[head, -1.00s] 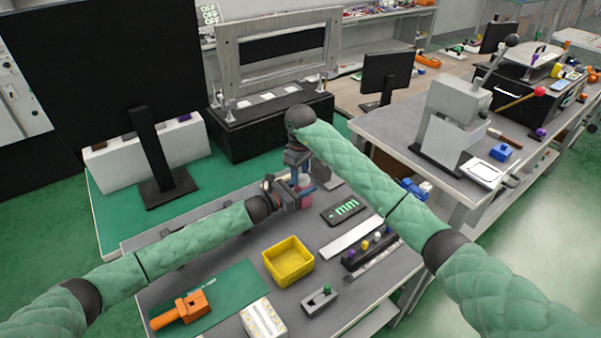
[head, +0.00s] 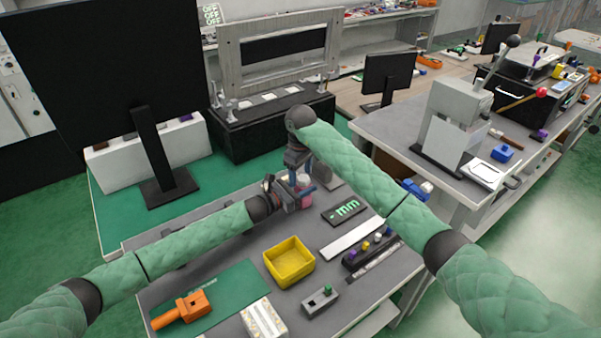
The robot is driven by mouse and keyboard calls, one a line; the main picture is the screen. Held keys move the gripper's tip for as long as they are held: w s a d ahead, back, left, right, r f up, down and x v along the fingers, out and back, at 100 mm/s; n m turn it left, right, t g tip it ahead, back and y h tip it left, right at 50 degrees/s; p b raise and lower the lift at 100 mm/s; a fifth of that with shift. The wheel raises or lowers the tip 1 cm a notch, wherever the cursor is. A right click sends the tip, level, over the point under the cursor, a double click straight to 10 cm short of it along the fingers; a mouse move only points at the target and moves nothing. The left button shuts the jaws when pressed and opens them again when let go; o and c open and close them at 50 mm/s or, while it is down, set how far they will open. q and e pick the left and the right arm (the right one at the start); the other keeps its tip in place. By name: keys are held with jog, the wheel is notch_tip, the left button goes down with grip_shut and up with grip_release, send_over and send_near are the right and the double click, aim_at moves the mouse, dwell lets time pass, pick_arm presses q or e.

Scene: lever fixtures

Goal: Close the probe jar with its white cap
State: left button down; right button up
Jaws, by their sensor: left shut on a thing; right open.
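My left gripper (head: 288,199) comes in low from the left, near the middle of the grey bench. It is shut on a small pinkish jar (head: 306,199), which is mostly hidden by both grippers. My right gripper (head: 301,184) points down from above, directly over or at the jar's top, and is open. Its fingertips are small and partly hidden, so I cannot tell whether they touch the jar. I cannot make out the white cap at the jar; the grippers cover that spot.
A yellow bin (head: 289,262), a grey block with a green knob (head: 320,299), a black strip with coloured knobs (head: 367,250) and a dark plate with green marks (head: 345,212) lie on the bench. An orange tool (head: 182,311) lies on a green mat. A large monitor (head: 95,95) stands at left.

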jog(key=shift+d+r, duration=0.1)
jog(key=shift+r, duration=2.05)
